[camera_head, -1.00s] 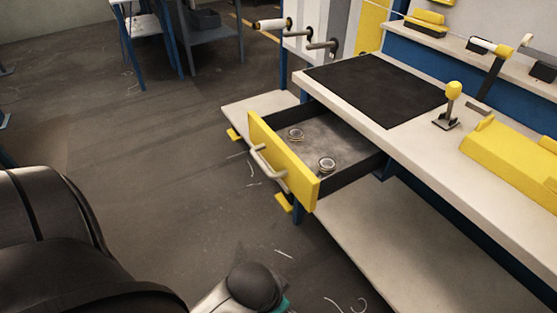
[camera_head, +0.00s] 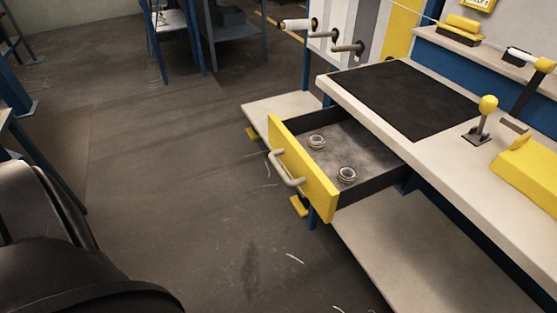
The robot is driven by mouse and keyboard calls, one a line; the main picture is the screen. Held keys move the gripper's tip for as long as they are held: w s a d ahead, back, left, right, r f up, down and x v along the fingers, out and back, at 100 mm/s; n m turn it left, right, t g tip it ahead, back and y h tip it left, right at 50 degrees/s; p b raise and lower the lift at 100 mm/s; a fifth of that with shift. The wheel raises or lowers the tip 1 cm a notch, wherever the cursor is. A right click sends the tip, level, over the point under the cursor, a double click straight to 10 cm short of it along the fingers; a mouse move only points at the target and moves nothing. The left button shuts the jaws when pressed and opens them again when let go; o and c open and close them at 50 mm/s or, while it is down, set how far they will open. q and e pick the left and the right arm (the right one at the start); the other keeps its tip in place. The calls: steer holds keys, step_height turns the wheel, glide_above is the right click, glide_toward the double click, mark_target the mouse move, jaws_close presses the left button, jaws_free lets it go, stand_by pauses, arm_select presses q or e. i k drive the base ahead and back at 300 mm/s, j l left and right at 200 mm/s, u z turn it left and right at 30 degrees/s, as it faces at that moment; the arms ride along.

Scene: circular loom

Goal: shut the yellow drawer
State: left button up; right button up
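The yellow drawer (camera_head: 302,173) stands pulled out from under the workbench, its yellow front facing left and toward me. A grey bar handle (camera_head: 285,169) is fixed to its front. Two small round metal-rimmed things (camera_head: 347,174) lie inside on the grey drawer floor. Dark parts of my own body fill the lower left corner. Neither of my grippers shows in the view, and nothing touches the drawer or its handle.
The workbench top (camera_head: 440,160) carries a black mat (camera_head: 400,97), a yellow-knobbed lever (camera_head: 483,118) and a yellow housing (camera_head: 530,172). A pale lower shelf (camera_head: 420,255) runs beneath it. The dark floor (camera_head: 180,170) left of the drawer is open.

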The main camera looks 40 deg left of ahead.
mark_target(347, 142)
steer(key=i+j+u, duration=0.1)
steer(key=u, duration=0.25)
steer(key=i+u, duration=0.2)
steer(key=u, duration=0.15)
steer(key=i+u, duration=0.15)
steer(key=u, duration=0.2)
